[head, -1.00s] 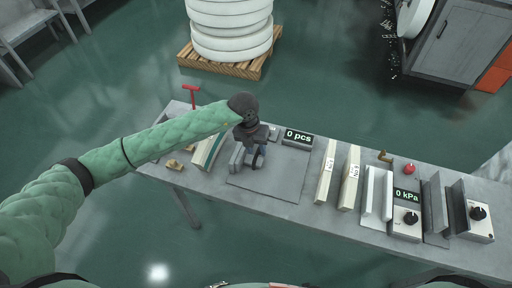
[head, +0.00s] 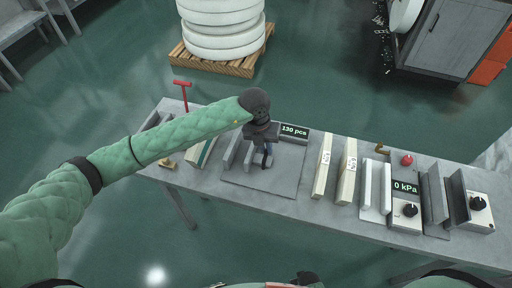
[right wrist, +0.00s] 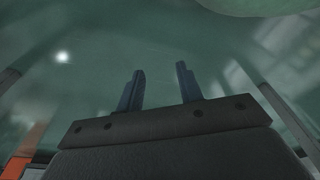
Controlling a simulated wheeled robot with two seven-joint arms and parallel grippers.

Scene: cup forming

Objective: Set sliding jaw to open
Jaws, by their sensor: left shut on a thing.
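A bare grey plate (head: 284,178) lies on the table, with a fixed upright grey jaw (head: 231,151) near its left side. The sliding jaw (head: 249,158) stands to the right of it, with a gap between them, partly hidden by my left gripper. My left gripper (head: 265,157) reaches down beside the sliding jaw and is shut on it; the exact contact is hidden. The display (head: 294,131) behind the plate reads 130 pcs. My right gripper (right wrist: 160,88) is open and empty in the right wrist view, away from the table.
Two pale bars (head: 322,175) lie right of the plate. Further right are white rails (head: 367,189), a 0 kPa display (head: 405,187), a red button (head: 406,160) and dark angled plates (head: 433,200). A red T-handle (head: 182,86) stands at the table's back left.

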